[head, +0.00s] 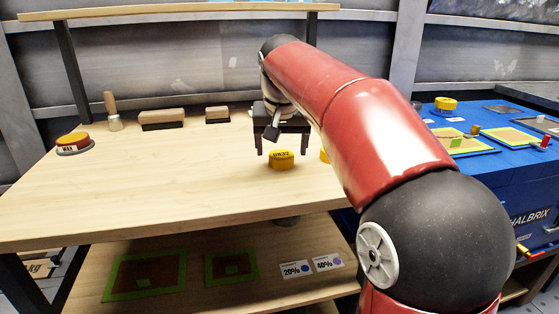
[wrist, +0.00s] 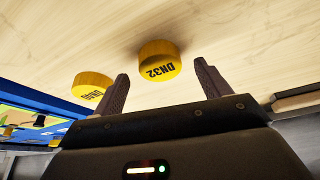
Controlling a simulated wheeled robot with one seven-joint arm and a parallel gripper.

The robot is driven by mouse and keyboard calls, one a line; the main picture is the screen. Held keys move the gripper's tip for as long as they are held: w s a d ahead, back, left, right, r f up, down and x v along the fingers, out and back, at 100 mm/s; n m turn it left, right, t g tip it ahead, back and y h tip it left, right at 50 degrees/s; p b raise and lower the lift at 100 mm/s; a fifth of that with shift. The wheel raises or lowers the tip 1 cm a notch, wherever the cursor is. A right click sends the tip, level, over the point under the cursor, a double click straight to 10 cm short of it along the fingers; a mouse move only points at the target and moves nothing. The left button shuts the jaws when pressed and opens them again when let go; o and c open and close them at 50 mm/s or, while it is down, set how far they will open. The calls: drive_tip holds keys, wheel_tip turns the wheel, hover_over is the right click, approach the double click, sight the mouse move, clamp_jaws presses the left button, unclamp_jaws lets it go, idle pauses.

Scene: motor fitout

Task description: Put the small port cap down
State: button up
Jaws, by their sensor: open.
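A yellow port cap marked DN32 (head: 281,160) rests on the wooden workbench top (head: 170,190). My gripper (head: 282,149) is above it, its two dark fingers apart on either side of the cap. In the wrist view the DN32 cap (wrist: 159,61) shows between and just beyond the fingertips of my gripper (wrist: 161,70), with gaps on both sides. A second yellow cap (wrist: 91,86), whose marking looks like DN40, sits on the bench to the left in the wrist view.
A blue cabinet (head: 500,180) at the right carries another yellow cap (head: 445,105) and green-edged mats. The bench's front left is clear. A lower shelf (head: 190,290) holds framed mats and cards.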

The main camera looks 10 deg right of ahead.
drive_tip(key=shift+x, duration=1.25)
drive_tip(key=c, duration=1.1)
drive_tip(key=shift+r, duration=0.2)
